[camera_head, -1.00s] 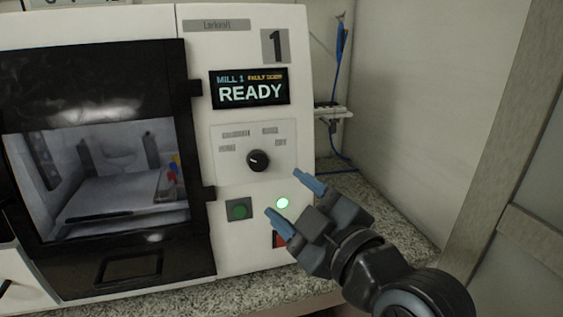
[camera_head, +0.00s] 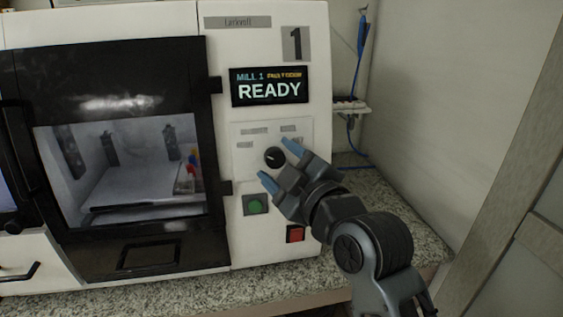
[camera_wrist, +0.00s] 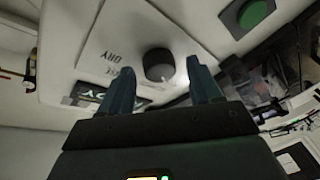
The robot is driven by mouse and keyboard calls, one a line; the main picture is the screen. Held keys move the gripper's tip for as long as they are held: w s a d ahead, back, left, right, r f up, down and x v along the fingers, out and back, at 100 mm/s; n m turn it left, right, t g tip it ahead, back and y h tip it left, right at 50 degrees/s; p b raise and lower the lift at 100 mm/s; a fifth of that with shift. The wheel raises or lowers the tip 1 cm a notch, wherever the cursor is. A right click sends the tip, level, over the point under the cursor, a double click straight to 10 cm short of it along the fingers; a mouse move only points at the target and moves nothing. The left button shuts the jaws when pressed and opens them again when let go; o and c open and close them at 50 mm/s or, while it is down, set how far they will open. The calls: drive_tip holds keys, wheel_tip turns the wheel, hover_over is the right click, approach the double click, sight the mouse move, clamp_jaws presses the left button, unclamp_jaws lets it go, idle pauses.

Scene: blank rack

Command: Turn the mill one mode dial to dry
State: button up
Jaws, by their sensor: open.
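The mode dial (camera_head: 274,156) is a round black knob on the light panel (camera_head: 243,160) of mill one. Small labels sit around it; in the head view they are too small to read. In the wrist view the dial (camera_wrist: 159,65) shows just beyond and between the fingertips, with a label reading "DRY" beside it. My gripper (camera_head: 278,161) is open, its two blue fingers pointing at the panel on either side of the dial. I cannot tell whether a finger touches it. The mill's display (camera_head: 269,88) reads "MILL 1" and "READY".
A green button (camera_head: 256,204) and a red switch (camera_head: 295,233) sit below the dial. The mill's black door (camera_head: 110,75) is shut at the left. A speckled counter (camera_head: 405,215) runs along the right, with a blue cable (camera_head: 357,150) by the wall.

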drive_tip(key=shift+c, duration=0.2)
drive_tip(key=c, duration=1)
